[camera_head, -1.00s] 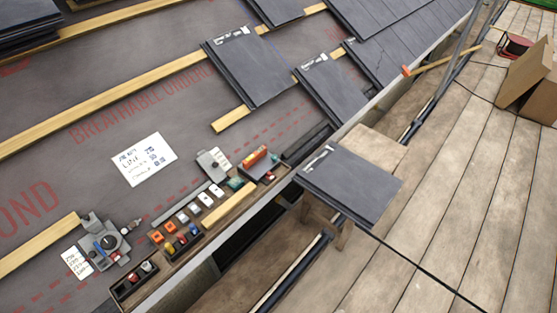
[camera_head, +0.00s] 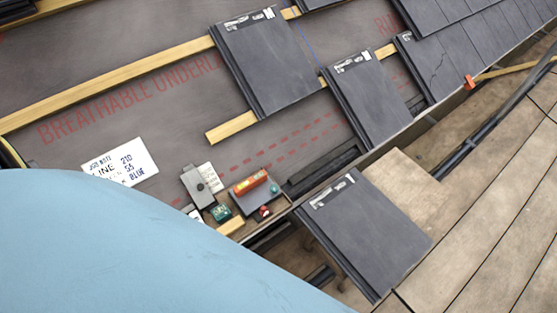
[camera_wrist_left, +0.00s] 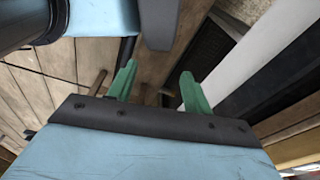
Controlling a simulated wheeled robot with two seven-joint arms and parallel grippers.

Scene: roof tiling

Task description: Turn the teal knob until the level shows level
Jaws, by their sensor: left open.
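The teal knob (camera_head: 275,189) is a small round piece at the right end of a grey tray-like fixture (camera_head: 262,201) on the roof edge. An orange-red level (camera_head: 250,181) with a yellowish vial lies on that fixture, left of the knob; its bubble is too small to read. A red knob (camera_head: 264,211) sits at the fixture's front. My left gripper (camera_wrist_left: 157,84) shows in the left wrist view with its green fingers apart and nothing between them. The head view does not show it. My right gripper is not in view.
My blue arm covers the lower left of the head view. A grey box (camera_head: 197,186) and a teal block (camera_head: 221,213) lie left of the fixture. A loose slate tile (camera_head: 368,235) stands out to the right. Job note (camera_head: 120,162) lies on the underlay.

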